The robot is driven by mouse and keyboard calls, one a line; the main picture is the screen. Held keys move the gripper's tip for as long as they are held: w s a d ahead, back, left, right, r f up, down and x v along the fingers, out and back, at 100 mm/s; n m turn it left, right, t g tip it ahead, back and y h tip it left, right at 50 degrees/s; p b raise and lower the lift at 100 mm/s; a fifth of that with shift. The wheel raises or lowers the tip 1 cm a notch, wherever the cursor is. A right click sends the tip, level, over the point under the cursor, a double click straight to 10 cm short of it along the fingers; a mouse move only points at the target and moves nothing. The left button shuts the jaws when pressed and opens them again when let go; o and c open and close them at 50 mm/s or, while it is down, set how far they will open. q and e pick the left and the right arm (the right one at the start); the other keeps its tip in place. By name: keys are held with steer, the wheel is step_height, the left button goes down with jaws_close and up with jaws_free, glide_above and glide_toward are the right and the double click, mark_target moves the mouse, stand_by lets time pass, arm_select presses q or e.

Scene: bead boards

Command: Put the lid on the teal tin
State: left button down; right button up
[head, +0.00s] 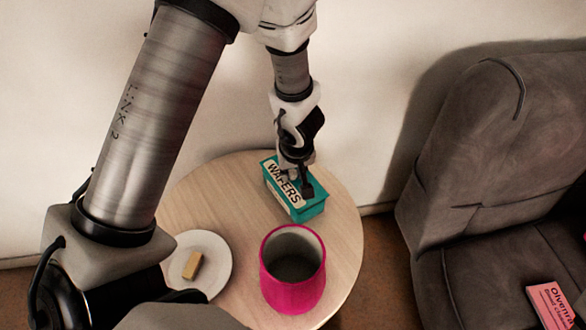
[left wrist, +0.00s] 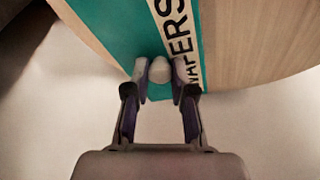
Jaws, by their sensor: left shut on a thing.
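The teal tin (head: 312,213) stands on the round wooden table near its back edge. The teal lid (head: 281,183), with a cream "WAFERS" label, lies over the tin's top, in line with its sides. I cannot tell whether a thin gap is left under its rim. My left gripper (head: 296,184) reaches down from above and is shut on the lid's pale round knob (left wrist: 159,69). In the left wrist view the fingertips (left wrist: 166,78) sit on both sides of the knob, and the lid (left wrist: 125,25) fills the space beyond. My right gripper is not in view.
A magenta pot (head: 291,291) stands in front of the tin. A white plate (head: 213,253) with a tan block (head: 192,265) is at the left. The table (head: 343,215) is bare right of the tin. A grey armchair (head: 480,160) holding a pink book (head: 553,306) is at the right.

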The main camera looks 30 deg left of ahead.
arm_select(q)
steer(key=shift+f, duration=0.15)
stand_by(0.3)
steer(key=shift+f, duration=0.3)
steer(key=shift+r, duration=0.1)
stand_by(0.4)
steer(key=c, duration=0.5)
jaws_free()
stand_by(0.3)
step_height(320, 180, up, 8)
steer(key=p, duration=0.9)
